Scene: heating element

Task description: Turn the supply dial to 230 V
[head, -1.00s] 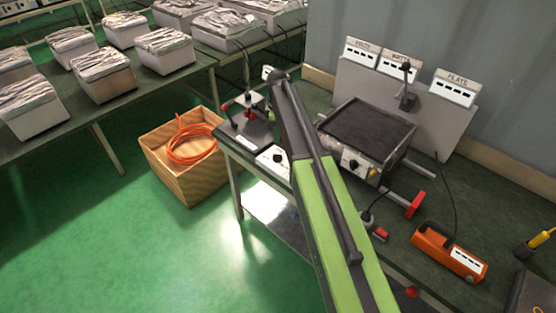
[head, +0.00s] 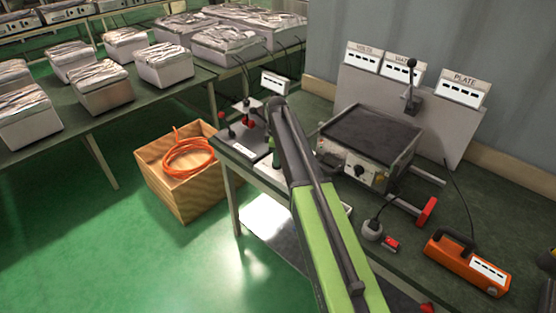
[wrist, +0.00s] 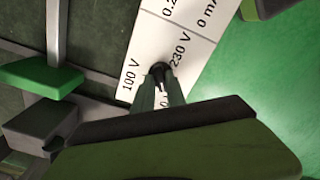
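The supply dial (wrist: 160,72) is a small black knob on a white panel (wrist: 140,52) in the wrist view. "230 V" is printed to its upper right and "100 V" to its left; other labels are partly cut off. A pale mark on the knob seems to face the bottom of the picture, between the fingers. My gripper (wrist: 161,88) has its two thin green fingers on either side of the knob. I cannot tell whether they press on it. In the head view my gripper (head: 275,152) points down over the panel, which my arm mostly hides.
A dark-topped box with a front knob (head: 368,140) stands right of my arm, with a red-ended bar (head: 427,210). An orange case (head: 468,262) is farther right. A wooden crate with orange cable (head: 180,185) is on the floor. A green block (wrist: 40,75) lies left in the wrist view.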

